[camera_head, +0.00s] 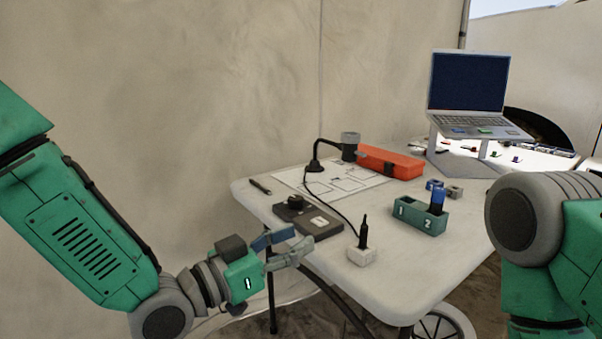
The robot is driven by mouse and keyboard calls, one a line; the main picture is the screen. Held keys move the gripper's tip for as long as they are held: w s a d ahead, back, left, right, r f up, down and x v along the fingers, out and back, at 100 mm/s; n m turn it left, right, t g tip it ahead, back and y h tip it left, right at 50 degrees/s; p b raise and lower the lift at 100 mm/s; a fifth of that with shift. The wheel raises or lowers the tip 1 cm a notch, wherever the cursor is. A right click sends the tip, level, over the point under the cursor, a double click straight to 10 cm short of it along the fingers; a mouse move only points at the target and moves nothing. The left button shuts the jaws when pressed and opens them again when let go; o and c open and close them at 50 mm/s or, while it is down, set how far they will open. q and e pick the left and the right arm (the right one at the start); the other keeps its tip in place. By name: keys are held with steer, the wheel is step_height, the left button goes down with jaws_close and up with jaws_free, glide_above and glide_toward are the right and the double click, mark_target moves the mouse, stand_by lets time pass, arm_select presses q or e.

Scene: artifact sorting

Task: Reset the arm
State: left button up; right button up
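My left gripper (287,246) is at the lower middle, by the table's front left edge. Its two fingers, one blue and one grey, are spread apart with nothing between them. The fingertips appear near a dark flat box (325,229) on the table; I cannot tell how far apart they are. My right arm (545,235) stands at the right edge of the view, and its gripper does not show.
The white table (390,285) holds a green numbered holder (407,215) with a blue item in it, a white block (361,256) with a black tool, a lamp (349,146), a pen (261,187) and a red case (390,162). A laptop (467,82) stands behind.

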arm_select(q)
steer(key=s+a+f+n+g+y, duration=0.25)
steer(key=s+a+f, duration=0.2)
steer(key=f, duration=0.55)
steer(key=s+a+f+n+g+y, duration=0.15)
steer(key=s+a+f+y, duration=0.3)
steer(key=f, duration=0.55)
steer(key=s+a+f+n+g+y, duration=0.1)
steer(key=s+a+f+n+y, duration=0.25)
steer(key=f, duration=0.65)
steer(key=s+a+f+n+g+y, duration=0.1)
steer(key=s+a+f+g+y, duration=0.2)
steer(key=s+a, duration=0.45)
steer(key=s+a+f+n+g+y, duration=0.1)
steer(key=s+a+f+g, duration=0.2)
steer(key=s+a+f, duration=0.45)
step_height(320, 180, up, 15)
steer(key=s+p, duration=0.2)
steer(key=p, duration=1)
steer(key=shift+s+d+p, duration=0.25)
steer(key=shift+s+p, duration=0.1)
steer(key=shift+w+y, duration=0.1)
steer(key=shift+y, duration=0.15)
